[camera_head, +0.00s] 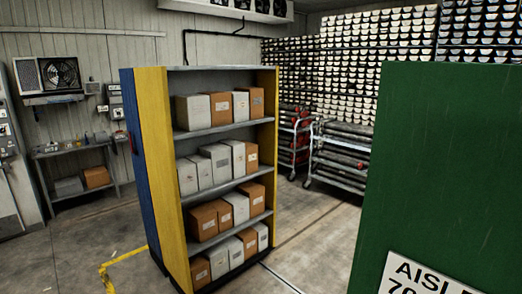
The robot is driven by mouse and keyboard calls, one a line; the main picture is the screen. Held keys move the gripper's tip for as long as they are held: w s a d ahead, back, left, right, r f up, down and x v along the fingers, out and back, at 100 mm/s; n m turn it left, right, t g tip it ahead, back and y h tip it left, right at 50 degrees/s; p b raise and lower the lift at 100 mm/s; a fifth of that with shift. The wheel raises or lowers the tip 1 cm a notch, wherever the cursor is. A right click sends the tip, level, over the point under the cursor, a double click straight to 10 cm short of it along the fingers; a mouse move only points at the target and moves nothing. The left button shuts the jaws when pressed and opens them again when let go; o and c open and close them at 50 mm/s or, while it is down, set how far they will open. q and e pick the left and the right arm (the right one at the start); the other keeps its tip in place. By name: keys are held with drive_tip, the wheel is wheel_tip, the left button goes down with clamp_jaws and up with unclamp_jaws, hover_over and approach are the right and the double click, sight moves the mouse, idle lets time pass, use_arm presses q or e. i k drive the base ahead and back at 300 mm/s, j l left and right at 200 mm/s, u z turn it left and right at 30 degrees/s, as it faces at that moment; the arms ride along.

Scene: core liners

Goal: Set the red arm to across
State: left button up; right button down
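A small red upright piece (132,143) shows at the blue end panel (137,170) of a yellow-edged shelf unit; it may be the red arm, but it is too small to tell its shape. It looks roughly vertical, seen nearly edge-on. Neither of my grippers is in view.
The shelf unit (177,170) holds several white and brown boxes. A green panel with an aisle sign (430,160) fills the right foreground. A bench (75,150) stands by the left wall. Wheeled carts (340,160) stand before the back racks. Floor is clear at front left.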

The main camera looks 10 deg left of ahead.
sight(133, 150)
drive_tip(key=u, duration=1.25)
drive_tip(key=i, duration=0.15)
drive_tip(key=i+j+u, duration=0.25)
drive_tip(key=i, duration=0.7)
drive_tip(key=i+u, duration=0.25)
drive_tip(key=i, duration=0.7)
drive_tip(key=i+j, duration=0.1)
drive_tip(key=i, duration=2.1)
drive_tip(key=i+j+z, duration=0.15)
drive_tip(key=i+z, duration=0.3)
drive_tip(key=i, duration=0.2)
drive_tip(key=i+j+z, duration=0.5)
drive_tip(key=i, duration=0.15)
drive_tip(key=i+j+z, duration=0.95)
drive_tip(key=j, duration=0.35)
